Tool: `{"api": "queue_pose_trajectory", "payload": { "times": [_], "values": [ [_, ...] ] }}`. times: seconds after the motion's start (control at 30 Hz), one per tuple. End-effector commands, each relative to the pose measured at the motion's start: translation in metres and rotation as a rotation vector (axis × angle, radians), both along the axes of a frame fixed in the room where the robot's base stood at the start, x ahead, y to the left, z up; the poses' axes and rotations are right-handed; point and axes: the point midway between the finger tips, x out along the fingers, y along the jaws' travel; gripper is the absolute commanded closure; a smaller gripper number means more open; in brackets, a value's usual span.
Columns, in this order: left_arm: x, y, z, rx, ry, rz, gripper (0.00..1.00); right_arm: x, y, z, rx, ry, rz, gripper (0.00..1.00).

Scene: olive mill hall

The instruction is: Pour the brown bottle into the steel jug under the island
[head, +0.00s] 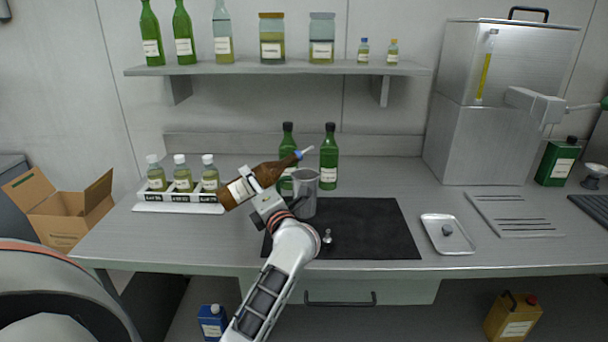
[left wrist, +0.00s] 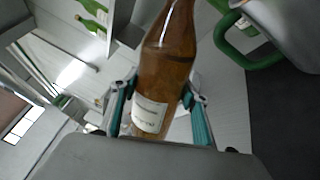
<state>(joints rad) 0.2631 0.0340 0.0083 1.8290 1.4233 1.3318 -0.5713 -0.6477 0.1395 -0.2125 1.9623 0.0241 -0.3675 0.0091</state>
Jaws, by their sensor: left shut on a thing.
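My left gripper (head: 258,192) is shut around the brown bottle (head: 275,172) and holds it above the bench. The bottle leans with its neck up to the right, ending in a blue collar and pale spout. In the left wrist view, the bottle (left wrist: 165,70) with its white label sits between the two fingers (left wrist: 160,95). The steel jug (head: 306,193) stands upright on a black mat, just right of the gripper and below the spout. The jug with a green handle (left wrist: 285,28) shows at the wrist view's upper right. No stream is visible. My right gripper is out of view.
Two green bottles (head: 329,160) stand close behind the jug. A white rack (head: 180,207) with small bottles is at left. The black mat (head: 370,230) is bare to the right, before a metal tray (head: 435,220). A shelf (head: 285,68) hangs above.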

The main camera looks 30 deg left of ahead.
Motion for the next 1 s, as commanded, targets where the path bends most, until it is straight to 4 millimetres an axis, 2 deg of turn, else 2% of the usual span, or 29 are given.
{"api": "queue_pose_trajectory", "payload": {
  "times": [1.0],
  "values": [
    [0.001,0.000,0.012,0.034,0.051,0.000,1.00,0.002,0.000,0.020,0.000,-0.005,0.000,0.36]
  ]
}}
